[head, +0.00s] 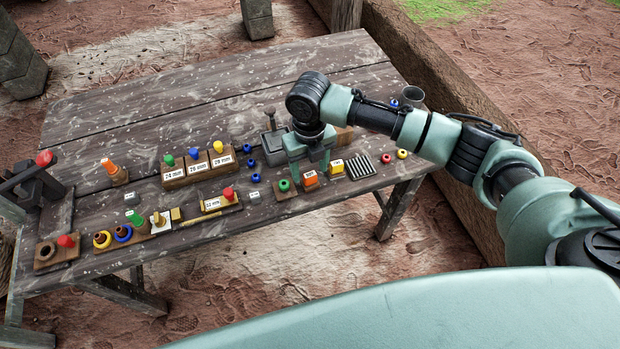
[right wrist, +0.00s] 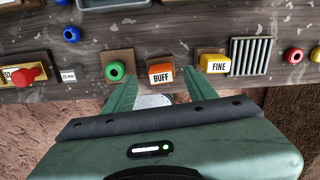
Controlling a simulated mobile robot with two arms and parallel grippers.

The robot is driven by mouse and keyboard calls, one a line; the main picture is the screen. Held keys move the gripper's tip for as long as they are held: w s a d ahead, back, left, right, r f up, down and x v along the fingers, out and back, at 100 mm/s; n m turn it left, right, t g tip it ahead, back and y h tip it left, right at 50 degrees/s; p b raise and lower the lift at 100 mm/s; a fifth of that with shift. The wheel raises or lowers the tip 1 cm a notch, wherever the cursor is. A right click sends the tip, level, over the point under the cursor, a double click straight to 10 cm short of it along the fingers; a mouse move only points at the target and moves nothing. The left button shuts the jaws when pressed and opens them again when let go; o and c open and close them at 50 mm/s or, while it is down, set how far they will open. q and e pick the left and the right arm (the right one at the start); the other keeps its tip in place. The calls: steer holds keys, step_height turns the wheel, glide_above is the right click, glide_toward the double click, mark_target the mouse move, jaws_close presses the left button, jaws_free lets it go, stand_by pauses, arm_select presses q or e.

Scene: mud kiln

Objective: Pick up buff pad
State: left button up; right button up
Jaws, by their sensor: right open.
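The buff pad is a small orange block (right wrist: 161,74) with a white label reading BUFF. It sits on a dark base near the table's front edge, and it also shows in the head view (head: 310,180). My right gripper (head: 309,167) points down over this part of the table. In the right wrist view its two fingers (right wrist: 161,88) are spread, open and empty, with the orange block between their lines and just beyond the tips. Whether the fingers are level with the block I cannot tell. My left gripper is not in view.
A green ring (right wrist: 116,71) sits close left of the block, and a yellow FINE block (right wrist: 213,63) close right. A grey slotted rack (right wrist: 250,55) stands beyond that. Blue rings (head: 254,180) lie to the left. A grey container (head: 274,143) stands behind the gripper.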

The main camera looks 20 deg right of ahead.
mark_target(310, 174)
steer(key=shift+f, duration=1.75)
steer(key=shift+d, duration=0.1)
jaws_close()
steer(key=shift+r, duration=0.1)
step_height(310, 174, up, 20)
steer(key=b, duration=0.1)
